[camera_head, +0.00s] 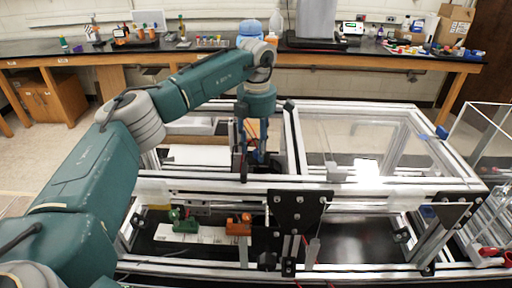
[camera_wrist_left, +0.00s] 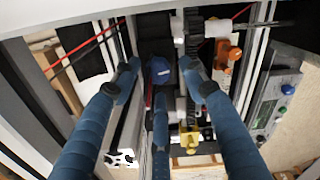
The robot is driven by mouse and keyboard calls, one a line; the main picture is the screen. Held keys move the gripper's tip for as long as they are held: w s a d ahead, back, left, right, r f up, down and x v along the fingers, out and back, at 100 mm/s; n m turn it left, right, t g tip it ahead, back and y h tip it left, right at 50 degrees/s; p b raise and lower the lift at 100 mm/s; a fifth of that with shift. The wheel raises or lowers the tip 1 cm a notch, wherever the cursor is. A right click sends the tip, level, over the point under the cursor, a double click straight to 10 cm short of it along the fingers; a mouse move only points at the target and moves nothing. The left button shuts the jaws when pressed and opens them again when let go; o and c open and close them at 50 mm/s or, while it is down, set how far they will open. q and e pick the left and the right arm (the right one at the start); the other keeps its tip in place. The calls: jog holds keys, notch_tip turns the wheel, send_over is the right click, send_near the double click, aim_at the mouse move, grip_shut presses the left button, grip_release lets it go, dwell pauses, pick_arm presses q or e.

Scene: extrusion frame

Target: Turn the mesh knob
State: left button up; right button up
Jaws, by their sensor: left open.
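My left gripper (camera_head: 256,158) reaches down inside the extrusion frame (camera_head: 390,181), behind its front upper rail. In the left wrist view its blue fingers (camera_wrist_left: 160,70) are spread apart, with nothing clearly held. An orange knob-like part (camera_wrist_left: 228,52) lies to the right of the fingers there, and a yellow one (camera_wrist_left: 190,138) lies lower, between two fingers. In the head view an orange fitting (camera_head: 238,225) and a green fitting (camera_head: 180,219) sit low at the front of the frame. I cannot tell which part is the mesh knob. My right gripper is not in view.
A black bracket plate (camera_head: 298,208) stands on the front of the frame, right of the gripper. Clear panels cover the frame's right half. Metal rails surround the gripper closely. A lab bench (camera_head: 200,48) with bottles and instruments runs along the back wall.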

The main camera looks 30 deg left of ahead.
aim_at(256, 151)
pick_arm(q)
notch_tip(256, 151, up, 12)
dwell(0.4)
jog(key=shift+a, duration=0.1)
dwell(0.3)
